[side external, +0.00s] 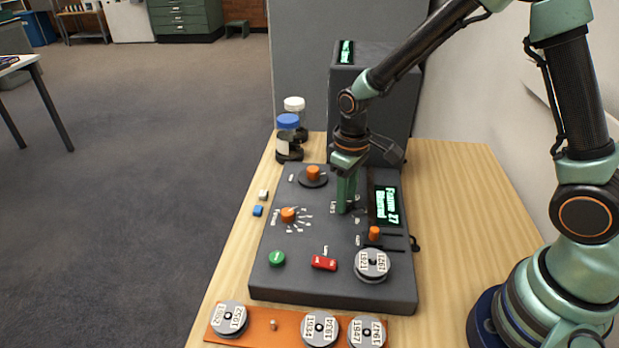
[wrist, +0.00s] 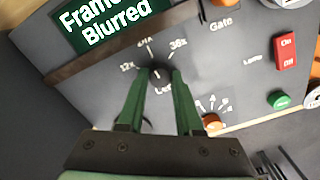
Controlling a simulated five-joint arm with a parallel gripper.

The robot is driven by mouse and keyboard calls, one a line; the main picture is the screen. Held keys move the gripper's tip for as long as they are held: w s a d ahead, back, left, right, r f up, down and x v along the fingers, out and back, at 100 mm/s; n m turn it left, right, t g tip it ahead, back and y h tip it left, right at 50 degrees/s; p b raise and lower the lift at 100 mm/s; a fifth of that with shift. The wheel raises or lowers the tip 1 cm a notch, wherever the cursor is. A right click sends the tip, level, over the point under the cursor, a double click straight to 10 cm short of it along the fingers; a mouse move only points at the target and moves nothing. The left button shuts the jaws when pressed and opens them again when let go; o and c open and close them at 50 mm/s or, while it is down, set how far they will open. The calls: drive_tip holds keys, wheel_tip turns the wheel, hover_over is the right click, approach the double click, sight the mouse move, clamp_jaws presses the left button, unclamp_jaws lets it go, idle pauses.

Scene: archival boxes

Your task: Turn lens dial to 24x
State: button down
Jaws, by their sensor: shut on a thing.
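My gripper (wrist: 158,79) is shut on the dial, one green finger on each side. The dial's pointer is too small to read surely. In the side view my gripper (side external: 343,208) reaches straight down to the panel and hides the dial. The console display (side external: 386,206) reads "Frame 27 Blurred".
Orange knobs (side external: 288,214), a green button (side external: 277,258), a red switch (side external: 324,263) and a labelled reel (side external: 372,264) surround the work. An orange tray (side external: 262,325) with several reels lies in front. Jars (side external: 288,140) stand behind left. The right tabletop is clear.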

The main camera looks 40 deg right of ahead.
drive_tip(key=shift+m, duration=0.3)
idle(0.4)
drive_tip(key=c, duration=0.6)
unclamp_jaws()
wheel_tip(320, 180, up, 12)
drive_tip(key=shift+r, duration=0.1)
drive_tip(key=s+d+r+m+t, duration=0.1)
drive_tip(key=s+r+t, duration=0.1)
drive_tip(key=s, duration=0.1)
drive_tip(key=s+d+r+t, duration=0.1)
drive_tip(key=s+r, duration=0.2)
drive_tip(key=s, duration=0.1)
drive_tip(key=s+d+r+m+t, duration=0.1)
drive_tip(key=s+d+r+t, duration=0.1)
drive_tip(key=s, duration=0.1)
drive_tip(key=shift+s+d+r+m+t, duration=0.1)
drive_tip(key=shift+s+r+m+t, duration=0.1)
drive_tip(key=shift+m+t, duration=0.1)
